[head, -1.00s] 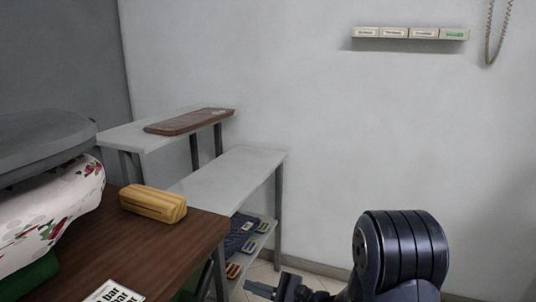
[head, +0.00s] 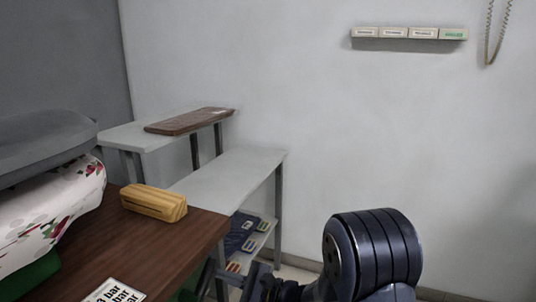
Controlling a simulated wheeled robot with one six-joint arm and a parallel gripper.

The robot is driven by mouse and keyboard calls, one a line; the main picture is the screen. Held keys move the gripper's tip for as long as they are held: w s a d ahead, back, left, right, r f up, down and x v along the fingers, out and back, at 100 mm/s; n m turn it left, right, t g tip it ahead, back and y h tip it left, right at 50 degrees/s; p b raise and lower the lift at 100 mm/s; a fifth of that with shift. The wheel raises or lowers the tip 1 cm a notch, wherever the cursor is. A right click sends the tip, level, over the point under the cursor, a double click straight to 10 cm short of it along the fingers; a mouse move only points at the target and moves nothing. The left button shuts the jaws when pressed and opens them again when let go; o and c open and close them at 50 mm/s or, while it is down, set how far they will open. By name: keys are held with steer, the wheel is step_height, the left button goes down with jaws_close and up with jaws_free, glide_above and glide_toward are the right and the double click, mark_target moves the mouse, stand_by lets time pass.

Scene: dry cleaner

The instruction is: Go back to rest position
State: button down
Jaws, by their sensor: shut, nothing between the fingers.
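My arm shows at the bottom right of the head view, with its large dark ribbed joint in front of the wall. My gripper (head: 243,281) is at the bottom edge, left of that joint, low beside the front of the dark wooden table (head: 150,240). It is shut and holds nothing. Part of the gripper and lower arm is cut off by the bottom edge of the picture.
A wooden block (head: 153,203) lies on the table, near a flowered cloth (head: 50,215) under a grey press lid (head: 45,145). A grey shelf unit (head: 225,175) stands behind, with a brown board (head: 190,121) on its upper level. A labelled strip (head: 408,33) is on the wall.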

step_height(320, 180, down, 7)
steer(key=s+a+m+t+p, duration=0.1)
steer(key=s+m+p, duration=0.1)
steer(key=m+p, duration=0.8)
steer(key=shift+s+a+m, duration=0.2)
steer(key=shift+s+m, duration=0.05)
steer(key=shift+m, duration=1.95)
steer(key=shift+f, duration=0.15)
steer(key=shift+s+p, duration=0.1)
steer(key=shift+p, duration=0.25)
